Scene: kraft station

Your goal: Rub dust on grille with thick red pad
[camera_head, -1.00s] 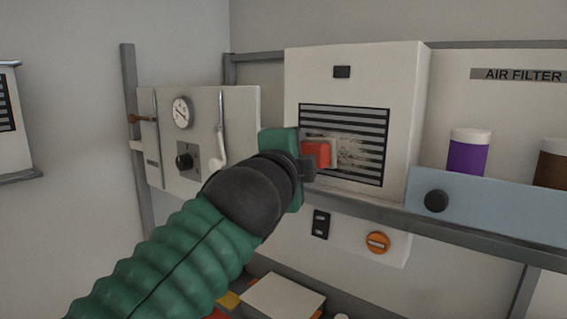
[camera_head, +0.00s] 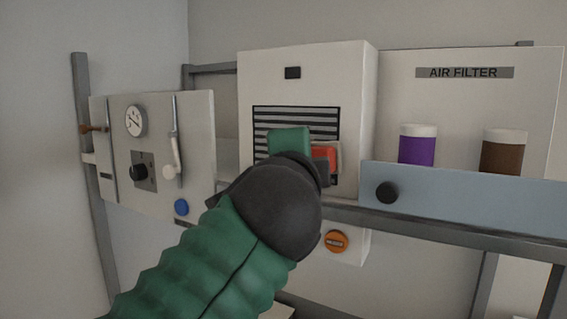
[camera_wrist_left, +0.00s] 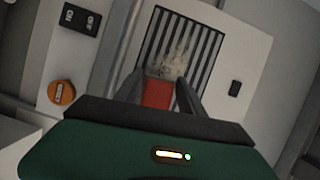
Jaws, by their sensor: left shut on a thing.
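The dark slatted grille (camera_head: 296,116) is on the front of a white box, and it also shows in the wrist view (camera_wrist_left: 207,42). My left gripper (camera_head: 316,166) is shut on the thick red pad (camera_head: 324,153), which has a pale face toward the grille. The pad is at the grille's lower right part in the head view; whether it touches cannot be told. In the wrist view the red pad (camera_wrist_left: 157,94) sits between the two fingers, with a pale dust smudge (camera_wrist_left: 172,62) on the slats just beyond it. My gripper hides the dust in the head view. My right gripper is not in view.
A grey rail (camera_head: 440,228) runs below the white box (camera_head: 350,75). To the right, a blue-grey ledge (camera_head: 460,205) fronts a purple jar (camera_head: 417,150) and a brown jar (camera_head: 503,153). A gauge panel (camera_head: 200,115) stands left. An orange knob (camera_head: 336,241) sits below.

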